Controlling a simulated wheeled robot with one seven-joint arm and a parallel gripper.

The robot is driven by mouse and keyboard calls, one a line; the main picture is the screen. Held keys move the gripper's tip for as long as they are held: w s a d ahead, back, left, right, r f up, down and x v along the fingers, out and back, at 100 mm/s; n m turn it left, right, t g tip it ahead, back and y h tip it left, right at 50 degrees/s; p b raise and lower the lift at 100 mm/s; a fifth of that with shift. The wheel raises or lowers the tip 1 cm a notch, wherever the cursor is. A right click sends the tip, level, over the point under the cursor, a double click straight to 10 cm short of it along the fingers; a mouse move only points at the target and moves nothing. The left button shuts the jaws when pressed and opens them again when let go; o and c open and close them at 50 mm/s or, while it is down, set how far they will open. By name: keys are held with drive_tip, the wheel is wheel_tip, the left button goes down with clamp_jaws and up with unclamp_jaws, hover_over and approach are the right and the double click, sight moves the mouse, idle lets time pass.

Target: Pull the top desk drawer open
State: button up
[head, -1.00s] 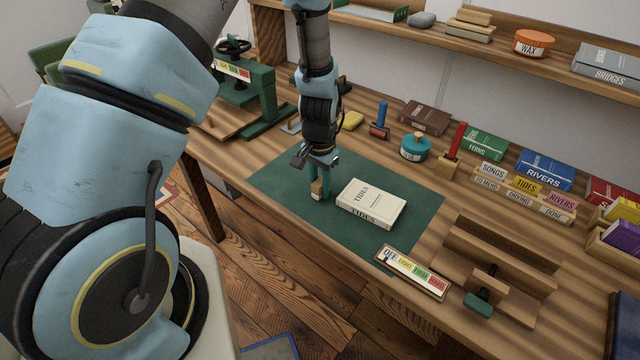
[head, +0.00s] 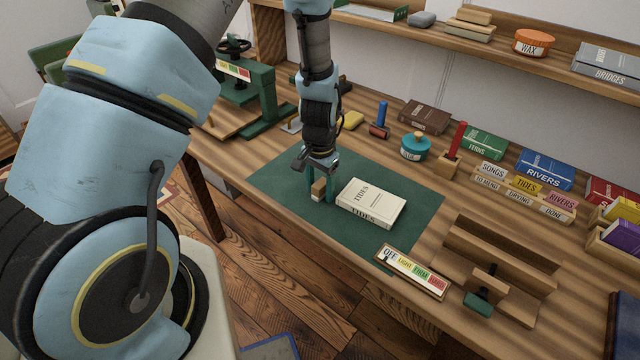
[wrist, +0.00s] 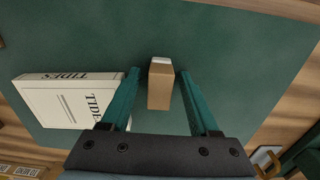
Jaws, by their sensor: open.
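My gripper (head: 319,187) is open above the green mat on the desk, its two teal fingers pointing down. A small tan block with a white end (wrist: 160,84) shows between the open fingers in the wrist view, with gaps on both sides; it also shows in the head view (head: 319,190). I cannot tell whether the block rests on the mat. The desk (head: 290,228) spans the head view. A slatted wooden part (head: 400,308) shows below its front edge, perhaps a drawer front, but no handle is clear.
A cream book marked TIDES (head: 371,203) lies on the green mat (head: 270,178), right of my gripper. Tools and books line the back.

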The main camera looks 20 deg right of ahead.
sight(320, 184)
wheel_tip(320, 184, up, 12)
drive_tip(key=b, duration=0.3)
drive_tip(key=shift+r, duration=0.15)
drive_tip(key=w+a+r+n, duration=0.1)
drive_tip(key=a+r+n, duration=0.2)
drive_tip(key=a, duration=0.7)
drive_tip(key=w+a+r+n+t, duration=0.1)
drive_tip(key=a+r+n, duration=0.3)
drive_tip(key=a, duration=0.7)
drive_tip(key=shift+n, duration=0.3)
drive_tip(key=s+a+n, duration=0.1)
drive_tip(key=a, duration=0.1)
drive_tip(key=s+a+r+n, duration=0.1)
drive_tip(key=a, duration=0.1)
drive_tip(key=s+a+n, duration=0.1)
drive_tip(key=a, duration=0.2)
drive_tip(key=shift+a+r+t, duration=0.1)
drive_tip(key=shift+r+t, duration=0.2)
drive_tip(key=shift+c, duration=0.3)
drive_tip(key=shift+s+a+n, duration=0.2)
drive_tip(key=shift+a+n, duration=0.1)
drive_tip(key=shift+a, duration=0.05)
drive_tip(key=shift+c, duration=1.1)
